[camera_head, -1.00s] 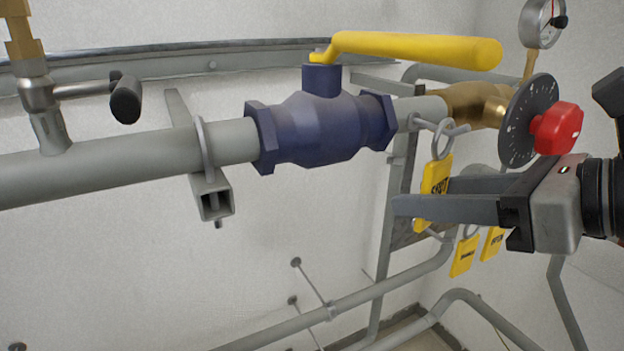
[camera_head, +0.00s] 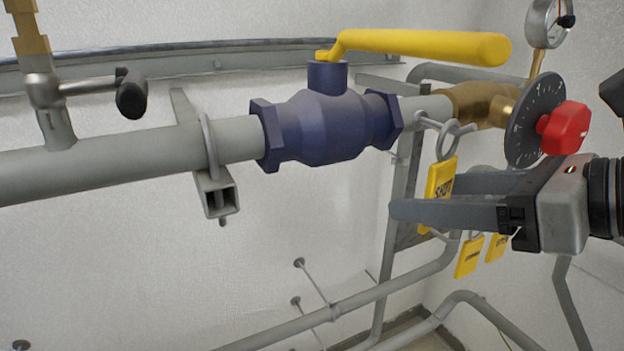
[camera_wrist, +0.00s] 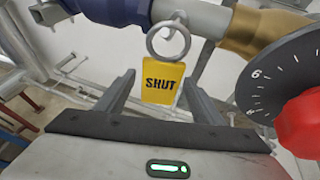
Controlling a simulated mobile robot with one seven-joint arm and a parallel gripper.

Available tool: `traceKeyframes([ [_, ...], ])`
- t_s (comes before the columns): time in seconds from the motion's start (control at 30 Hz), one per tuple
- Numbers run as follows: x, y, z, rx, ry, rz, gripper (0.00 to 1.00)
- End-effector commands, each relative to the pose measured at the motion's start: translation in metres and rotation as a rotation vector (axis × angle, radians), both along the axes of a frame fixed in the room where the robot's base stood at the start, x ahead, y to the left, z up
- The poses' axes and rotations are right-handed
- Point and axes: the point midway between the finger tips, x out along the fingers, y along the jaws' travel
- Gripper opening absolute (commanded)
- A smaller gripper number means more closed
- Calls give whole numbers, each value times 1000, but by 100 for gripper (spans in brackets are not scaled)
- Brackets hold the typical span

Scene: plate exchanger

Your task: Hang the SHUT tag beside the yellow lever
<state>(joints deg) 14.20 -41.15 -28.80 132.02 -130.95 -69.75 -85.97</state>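The yellow SHUT tag (camera_head: 441,180) hangs by its grey ring from a hook (camera_head: 430,122) on the pipe, right of the blue valve (camera_head: 327,125) with the yellow lever (camera_head: 420,46). The wrist view shows the tag (camera_wrist: 163,83) face-on below its ring (camera_wrist: 168,41). My gripper (camera_head: 425,197) is open, with one finger on each side of the tag. In the wrist view, gaps show between the tag and both fingers (camera_wrist: 160,97). The ring's exact seat on the hook is hard to make out.
A red knob (camera_head: 564,129) with a dark dial (camera_head: 526,130) stands close above my gripper. Two more yellow tags (camera_head: 470,257) hang below it. A gauge (camera_head: 549,20) is at the upper right. Pipes and frame bars run behind; open space lies left below the main pipe.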

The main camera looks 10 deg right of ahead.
Motion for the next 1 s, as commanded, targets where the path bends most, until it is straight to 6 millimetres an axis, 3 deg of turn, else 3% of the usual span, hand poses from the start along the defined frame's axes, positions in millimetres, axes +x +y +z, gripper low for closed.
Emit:
traceKeyframes([
  [0.2,-1,-1,1,0,0,0,62],
  [0.37,-15,-11,9,0,-3,-1,62],
  [0.8,-94,-66,49,-1,-3,-2,62],
  [1.0,-120,-84,62,-1,-2,-1,62],
])
